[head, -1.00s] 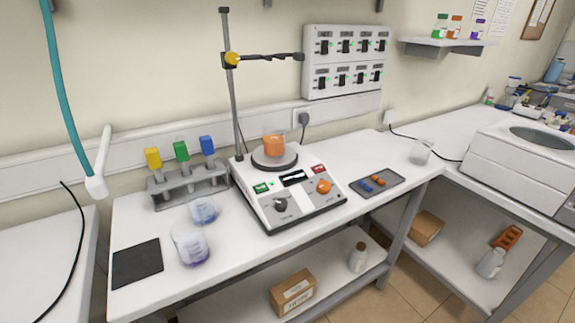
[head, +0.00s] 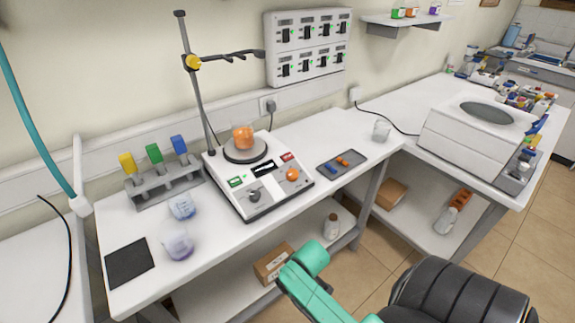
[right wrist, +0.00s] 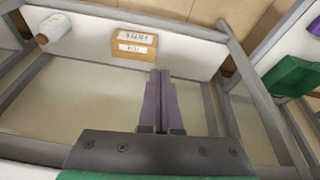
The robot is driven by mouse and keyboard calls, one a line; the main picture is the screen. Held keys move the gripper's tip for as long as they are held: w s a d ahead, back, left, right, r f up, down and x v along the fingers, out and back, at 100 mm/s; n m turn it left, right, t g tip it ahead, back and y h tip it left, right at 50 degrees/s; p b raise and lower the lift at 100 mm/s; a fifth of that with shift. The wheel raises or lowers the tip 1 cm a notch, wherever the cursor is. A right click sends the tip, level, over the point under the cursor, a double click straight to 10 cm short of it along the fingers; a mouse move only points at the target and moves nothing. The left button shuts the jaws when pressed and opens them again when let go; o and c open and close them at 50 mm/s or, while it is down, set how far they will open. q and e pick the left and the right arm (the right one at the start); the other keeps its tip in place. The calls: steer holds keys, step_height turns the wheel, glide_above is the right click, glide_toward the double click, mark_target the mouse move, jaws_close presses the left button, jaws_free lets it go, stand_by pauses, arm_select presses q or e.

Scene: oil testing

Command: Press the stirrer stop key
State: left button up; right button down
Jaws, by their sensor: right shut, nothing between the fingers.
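The white hotplate stirrer (head: 278,198) stands on the bench in the head view. Its front panel has a green key (head: 236,181) at left, a red key (head: 287,157) at right, a dark display, a black knob and an orange knob (head: 293,174). The key labels are too small to read. A beaker of orange liquid (head: 243,136) sits on its round plate. My right arm comes in from the lower right, below and in front of the bench, apart from the stirrer. My right gripper (right wrist: 160,75) shows in the right wrist view with its fingers together and empty. My left gripper is out of view.
A clamp stand (head: 196,90) rises behind the stirrer. A rack (head: 160,190) with colored-top items and two beakers are at left. A dark tray (head: 325,172) lies at right. A cardboard box (head: 271,262) and bottle (head: 331,226) are on the lower shelf.

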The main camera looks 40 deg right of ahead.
mark_target(288, 157)
steer(key=w+d+r+m+t, duration=0.1)
steer(key=w+d+r, duration=0.3)
steer(key=r, duration=0.3)
steer(key=w+d+r+m+t+p, duration=0.1)
steer(key=w+d+r+m+t, duration=0.1)
steer(key=w+d+r, duration=0.2)
steer(key=w+d+r+m+t, duration=0.1)
steer(key=w+d+r, duration=0.3)
steer(key=r, duration=0.6)
steer(key=shift+w+d+r+m+t+p, duration=0.15)
steer(key=shift+w+r+m+t+p, duration=0.05)
steer(key=shift+w+m+t+p, duration=0.2)
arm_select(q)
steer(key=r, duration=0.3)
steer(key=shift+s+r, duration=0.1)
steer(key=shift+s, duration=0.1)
arm_select(e)
steer(key=w+d+r+m+t, duration=0.2)
steer(key=w+r, duration=0.1)
steer(key=r, duration=0.2)
steer(key=w+d+r+m+t, duration=0.2)
steer(key=w+d+r, duration=0.1)
steer(key=r, duration=0.3)
steer(key=shift+d+t+y, duration=0.3)
steer(key=shift+w, duration=0.1)
